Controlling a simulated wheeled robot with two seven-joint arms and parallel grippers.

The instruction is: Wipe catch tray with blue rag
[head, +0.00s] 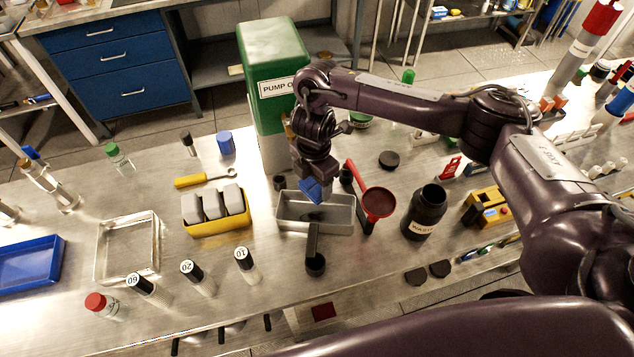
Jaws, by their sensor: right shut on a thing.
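The catch tray (346,214) is a shallow grey metal tray on the bench, in front of the green pump housing (272,60). My right gripper (314,176) reaches over from the right and points down above the tray's back part. It is shut on the blue rag (313,190), a small folded blue piece. The rag hangs at or just over the tray; I cannot tell whether it touches the floor of it. My left gripper is not in view.
A red funnel (378,203) and a black bottle (427,212) stand right of the tray. A yellow holder with grey blocks (217,226) is to the left, with several capped vials in front. A clear tray (155,235) lies farther left.

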